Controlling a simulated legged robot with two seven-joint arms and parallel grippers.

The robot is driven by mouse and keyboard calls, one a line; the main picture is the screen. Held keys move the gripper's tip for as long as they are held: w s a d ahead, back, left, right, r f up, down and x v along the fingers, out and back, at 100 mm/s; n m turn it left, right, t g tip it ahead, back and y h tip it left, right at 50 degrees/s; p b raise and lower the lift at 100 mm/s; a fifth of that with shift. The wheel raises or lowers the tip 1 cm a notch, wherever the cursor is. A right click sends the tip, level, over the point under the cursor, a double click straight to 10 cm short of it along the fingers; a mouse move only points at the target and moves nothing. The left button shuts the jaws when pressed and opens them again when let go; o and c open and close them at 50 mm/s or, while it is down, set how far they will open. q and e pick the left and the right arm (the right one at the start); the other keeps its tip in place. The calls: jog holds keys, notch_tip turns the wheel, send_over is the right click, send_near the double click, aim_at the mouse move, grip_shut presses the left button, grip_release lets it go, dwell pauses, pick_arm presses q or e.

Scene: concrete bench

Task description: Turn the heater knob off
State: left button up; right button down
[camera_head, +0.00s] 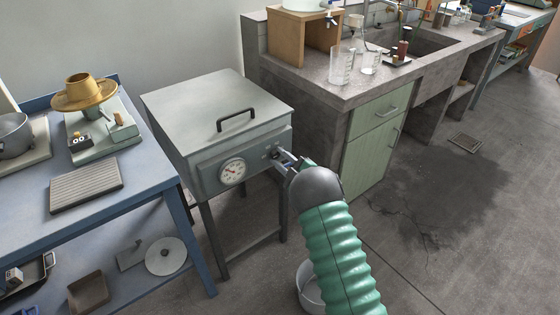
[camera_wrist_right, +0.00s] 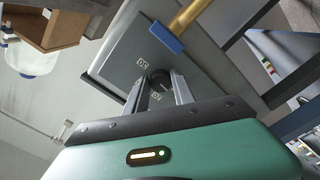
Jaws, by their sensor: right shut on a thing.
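The heater (camera_head: 215,115) is a grey metal box on legs, with a black handle on its lid and a round dial gauge (camera_head: 232,172) on its front. The dark heater knob (camera_head: 274,153) is on the front face, right of the gauge. My right gripper (camera_head: 281,158) reaches it from the front right and is shut on it. In the wrist view the knob (camera_wrist_right: 160,79) sits between the two fingertips, with small markings on the panel beside it. The knob's exact setting cannot be read. My left gripper is not in view.
A blue table (camera_head: 150,178) with a brass-pan scale (camera_head: 85,92) stands left of the heater. A concrete bench (camera_head: 330,92) with glass beakers (camera_head: 342,66) and a green cabinet (camera_head: 372,145) stands at the right. Open floor (camera_head: 440,250) lies at the front right.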

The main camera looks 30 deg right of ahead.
jog(key=n, duration=0.2)
jog(key=n+b, duration=0.1)
jog(key=shift+f+n, duration=0.25)
jog(key=shift+n, duration=0.15)
jog(key=n+b, duration=0.1)
jog(key=n, duration=0.2)
jog(key=shift+a+n, duration=0.1)
jog(key=shift+n, duration=0.2)
jog(key=n+b, duration=0.2)
jog(key=n, duration=0.3)
jog(key=shift+s+n, duration=0.1)
jog(key=shift+n, duration=0.2)
jog(key=shift+b, duration=0.3)
jog(key=c, duration=1.3)
grip_release()
jog(key=shift+o, duration=1.2)
jog(key=shift+r, duration=0.1)
jog(key=shift+r, duration=0.15)
